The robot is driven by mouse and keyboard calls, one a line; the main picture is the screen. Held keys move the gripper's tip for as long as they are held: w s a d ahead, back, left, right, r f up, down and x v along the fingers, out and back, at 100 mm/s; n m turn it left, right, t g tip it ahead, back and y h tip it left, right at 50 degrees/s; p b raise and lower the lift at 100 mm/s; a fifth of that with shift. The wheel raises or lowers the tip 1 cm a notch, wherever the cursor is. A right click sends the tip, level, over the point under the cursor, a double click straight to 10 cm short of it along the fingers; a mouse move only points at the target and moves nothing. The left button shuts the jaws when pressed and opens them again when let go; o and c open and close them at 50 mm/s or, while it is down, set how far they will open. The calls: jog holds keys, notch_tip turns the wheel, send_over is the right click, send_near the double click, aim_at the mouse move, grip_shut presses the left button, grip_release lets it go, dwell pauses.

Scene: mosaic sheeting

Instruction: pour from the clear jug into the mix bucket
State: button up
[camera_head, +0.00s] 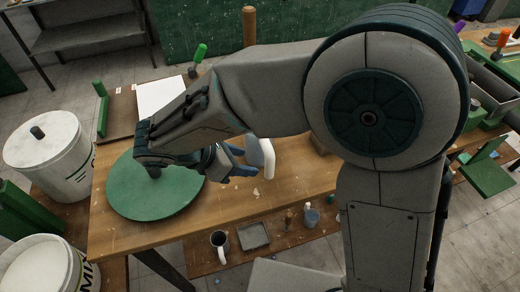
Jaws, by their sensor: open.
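My gripper (243,161) is over the wooden table, pointing right, with its blue-grey fingers apart. A pale, curved white piece (268,158) stands right by the fingertips. It may be part of the clear jug, but my gripper and arm hide much of that spot, and I cannot tell whether they touch. The mix bucket (78,270) is a white, open-topped bucket at the lower left, cut by the picture edge. Only part of its dark lettering shows. Its inside looks pale.
A white lidded bucket (48,160) stands left of the table (130,238). A round green board (150,195) lies under my wrist. A mug (219,246) and a small grey tray (253,236) sit on the lower shelf. My arm covers the table's right part.

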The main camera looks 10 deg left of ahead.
aim_at(270, 168)
jog(key=x, duration=0.5)
jog(key=shift+w+d+f, duration=0.1)
jog(key=shift+d+f, duration=0.05)
jog(key=shift+d, duration=0.05)
jog(key=shift+p+x, duration=0.65)
jog(key=shift+x, duration=2.05)
jog(key=shift+f, duration=0.1)
grip_shut()
